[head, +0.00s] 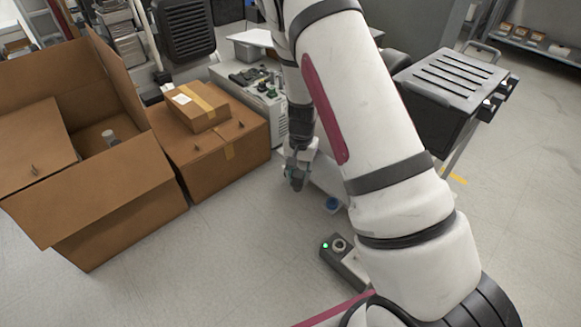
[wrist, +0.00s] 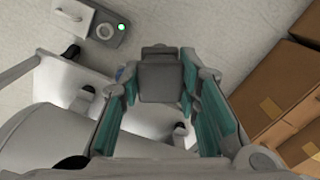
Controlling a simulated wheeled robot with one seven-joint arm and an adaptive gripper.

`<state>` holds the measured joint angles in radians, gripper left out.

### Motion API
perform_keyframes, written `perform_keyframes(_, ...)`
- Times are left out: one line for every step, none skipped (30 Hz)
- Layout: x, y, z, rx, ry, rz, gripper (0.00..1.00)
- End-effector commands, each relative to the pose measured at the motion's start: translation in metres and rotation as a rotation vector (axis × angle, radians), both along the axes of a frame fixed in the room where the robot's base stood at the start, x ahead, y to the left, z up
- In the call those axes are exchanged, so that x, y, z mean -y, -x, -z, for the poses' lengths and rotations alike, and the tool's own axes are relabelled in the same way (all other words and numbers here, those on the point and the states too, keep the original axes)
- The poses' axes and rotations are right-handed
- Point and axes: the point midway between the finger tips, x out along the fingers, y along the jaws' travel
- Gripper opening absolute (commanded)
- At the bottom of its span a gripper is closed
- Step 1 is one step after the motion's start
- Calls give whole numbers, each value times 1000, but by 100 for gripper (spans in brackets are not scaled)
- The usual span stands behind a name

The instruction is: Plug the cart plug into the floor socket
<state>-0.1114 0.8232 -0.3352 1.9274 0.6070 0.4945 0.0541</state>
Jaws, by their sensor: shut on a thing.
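My gripper (head: 298,172) hangs low beside the cart, its fingers pointing down. In the wrist view its teal-padded fingers (wrist: 161,95) are closed on the dark grey block-shaped cart plug (wrist: 160,78). In the head view the plug is too small to tell clearly from the fingers. The floor socket (head: 345,260) is a grey box with a lit green light on the floor, below and right of my gripper. It also shows at the upper left of the wrist view (wrist: 104,27), apart from the plug. My arm hides part of it in the head view.
An open cardboard box (head: 110,205) and a closed carton (head: 232,150) stand left of my gripper. The cart's white base (wrist: 60,95) with dark casters lies close by. A black-topped cart (head: 450,85) stands at right. The floor in front is clear.

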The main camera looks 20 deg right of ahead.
Motion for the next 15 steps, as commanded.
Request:
perform_keyframes(10,0,18,-6,0,69,1)
perform_keyframes(16,0,28,-6,-1,114,1)
perform_keyframes(24,0,42,-5,-1,180,1)
perform_keyframes(31,1,54,-6,-2,232,1)
perform_keyframes(37,2,65,-6,-3,286,1)
perform_keyframes(47,4,81,-6,-3,359,1)
perform_keyframes(54,5,93,-5,-4,414,1)
perform_keyframes(61,7,104,-4,-3,468,1)
perform_keyframes(71,11,119,-3,-4,540,1)
perform_keyframes(78,13,131,-4,-3,594,1)
perform_keyframes(84,17,142,-3,-3,646,1)
perform_keyframes(93,22,156,-3,-3,715,1)
perform_keyframes(100,26,167,-4,-2,768,1)
perform_keyframes(106,31,178,-4,-1,819,1)
perform_keyframes(114,37,191,-5,0,883,1)
